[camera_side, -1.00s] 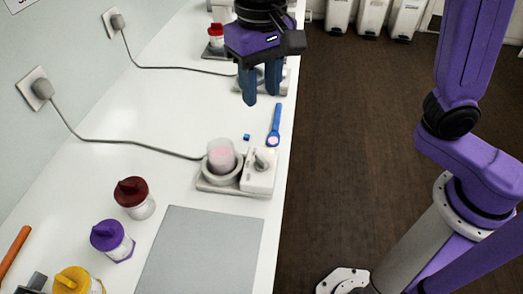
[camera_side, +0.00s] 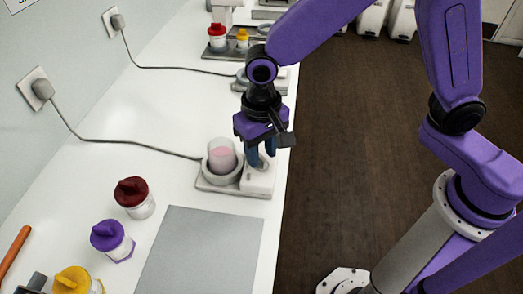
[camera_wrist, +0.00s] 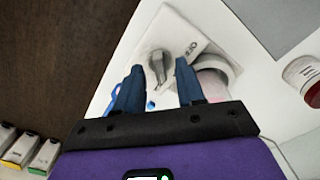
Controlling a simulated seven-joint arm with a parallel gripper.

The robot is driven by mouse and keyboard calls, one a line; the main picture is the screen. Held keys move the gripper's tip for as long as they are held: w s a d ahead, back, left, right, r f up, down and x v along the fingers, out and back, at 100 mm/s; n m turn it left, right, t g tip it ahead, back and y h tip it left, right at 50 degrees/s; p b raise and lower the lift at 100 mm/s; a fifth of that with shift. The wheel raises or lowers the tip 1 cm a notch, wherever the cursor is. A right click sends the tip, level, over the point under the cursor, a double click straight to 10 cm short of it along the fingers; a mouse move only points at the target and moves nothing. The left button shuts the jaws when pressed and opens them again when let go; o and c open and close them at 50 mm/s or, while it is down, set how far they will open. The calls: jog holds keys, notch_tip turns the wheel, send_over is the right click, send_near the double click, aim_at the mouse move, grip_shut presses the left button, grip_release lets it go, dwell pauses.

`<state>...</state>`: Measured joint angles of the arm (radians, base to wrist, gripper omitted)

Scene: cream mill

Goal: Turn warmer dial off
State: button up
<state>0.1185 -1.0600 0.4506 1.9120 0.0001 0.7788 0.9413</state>
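The warmer (camera_side: 232,190) is a white base on the bench near its right edge. A glass with pink contents (camera_side: 221,158) sits in its round holder. The grey dial (camera_wrist: 157,63) is on the warmer's box-shaped end, beside a small dark marking that I cannot read for sure. My gripper (camera_side: 262,153) points down over the dial, which it partly hides in the side view. In the wrist view its two blue fingers are apart, with the dial showing between and just beyond their tips. I cannot tell whether they touch it.
Dark red (camera_side: 134,197), purple (camera_side: 112,240) and yellow (camera_side: 76,281) lidded jars stand front left. A grey mat (camera_side: 200,250) lies in front. A cable (camera_side: 120,144) runs from the wall plug to the warmer. A blue item (camera_wrist: 150,105) shows near my fingers. More equipment stands farther back.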

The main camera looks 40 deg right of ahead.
jog(key=shift+f, duration=0.4)
jog(key=shift+c, duration=0.3)
grip_shut()
